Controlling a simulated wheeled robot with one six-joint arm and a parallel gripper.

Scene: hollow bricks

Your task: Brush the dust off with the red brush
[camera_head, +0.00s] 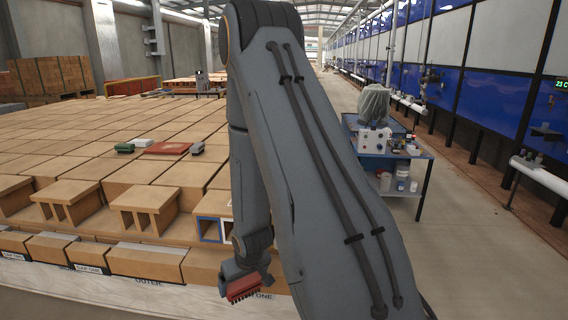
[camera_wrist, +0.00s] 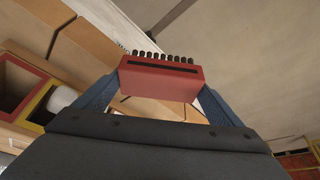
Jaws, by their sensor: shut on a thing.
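My gripper (camera_wrist: 160,95) is shut on the red brush (camera_wrist: 162,80), which sits between its two blue fingers in the wrist view. A row of dark bristles shows along the brush's far edge. In the head view the red brush (camera_head: 243,287) hangs from my gripper (camera_head: 240,278) at the front edge of the brick stack, low and near the label strip. Hollow bricks (camera_head: 148,200) stand along the front of the stack. One brick opening has a blue frame (camera_head: 208,229), with a white frame beside it partly hidden by my arm. I cannot make out dust.
A green-handled item (camera_head: 125,148), a white block (camera_head: 140,142), a red-brown board (camera_head: 169,148) and a grey item (camera_head: 197,149) lie on the bricks. A blue bench (camera_head: 425,155) with equipment stands to the right. The floor (camera_head: 480,250) at the right is clear.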

